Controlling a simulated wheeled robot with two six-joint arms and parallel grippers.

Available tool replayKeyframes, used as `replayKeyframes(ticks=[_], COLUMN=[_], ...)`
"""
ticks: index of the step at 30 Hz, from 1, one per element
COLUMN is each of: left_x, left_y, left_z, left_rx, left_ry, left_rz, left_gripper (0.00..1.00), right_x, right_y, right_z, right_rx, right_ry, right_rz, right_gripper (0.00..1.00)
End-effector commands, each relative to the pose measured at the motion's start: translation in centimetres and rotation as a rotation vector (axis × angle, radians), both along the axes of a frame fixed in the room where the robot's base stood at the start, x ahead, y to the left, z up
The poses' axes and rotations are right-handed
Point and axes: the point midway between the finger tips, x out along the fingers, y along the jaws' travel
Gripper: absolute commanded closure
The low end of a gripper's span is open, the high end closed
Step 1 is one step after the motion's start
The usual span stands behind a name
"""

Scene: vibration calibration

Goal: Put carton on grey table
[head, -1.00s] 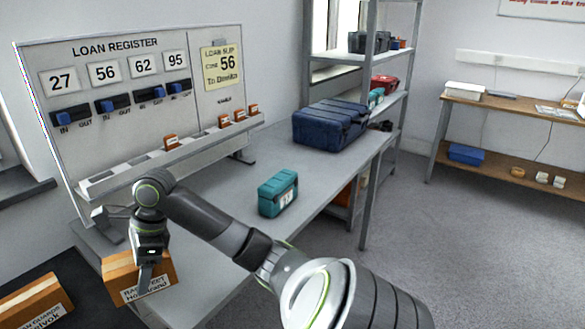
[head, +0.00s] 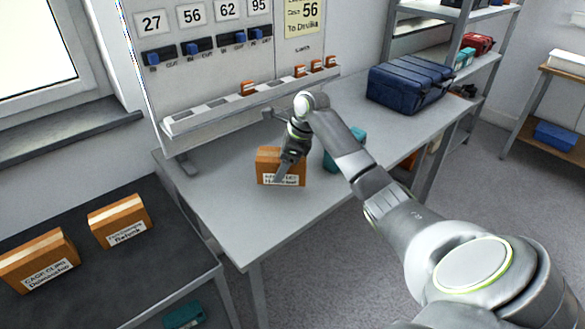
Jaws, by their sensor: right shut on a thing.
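My right gripper (head: 286,168) is shut on a brown cardboard carton (head: 268,163) with a white label. The gripper holds it from above and covers part of its front and label. The carton is over the grey table (head: 215,195), on its near left part; I cannot tell whether its base touches the tabletop. A teal case (head: 329,154) stands on the table just right of the carton, partly hidden behind my right arm. My left gripper is not in view.
A dark table (head: 150,265) at left holds two cartons, one (head: 120,222) near its back and one (head: 38,260) farther left. A dark blue case (head: 410,84) lies on the grey table's far end. The loan register board (head: 205,50) stands along its back.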

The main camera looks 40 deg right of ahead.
Motion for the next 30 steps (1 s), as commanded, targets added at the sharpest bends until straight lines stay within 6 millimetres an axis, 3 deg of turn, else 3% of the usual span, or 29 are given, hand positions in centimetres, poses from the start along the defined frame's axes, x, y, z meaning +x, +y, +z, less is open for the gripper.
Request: replayKeyframes(ticks=[12, 24, 25, 30], left_x=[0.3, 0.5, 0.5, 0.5], left_y=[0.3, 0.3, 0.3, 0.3], left_z=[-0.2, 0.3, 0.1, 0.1], left_rx=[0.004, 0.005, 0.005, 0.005], left_ry=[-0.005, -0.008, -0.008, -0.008], left_rz=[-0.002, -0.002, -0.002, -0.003], left_gripper=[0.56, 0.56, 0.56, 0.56], right_x=[0.0, 0.0, 0.0, 0.0], right_y=[0.1, 0.0, 0.0, 0.0], right_z=[-5.4, -5.8, -6.0, -6.0], right_rx=[0.001, -0.001, -0.001, -0.001], right_ry=[-0.001, -0.002, -0.001, -0.001], right_rz=[0.000, 0.000, 0.001, 0.001], right_gripper=[0.72, 0.72, 0.33, 0.15])
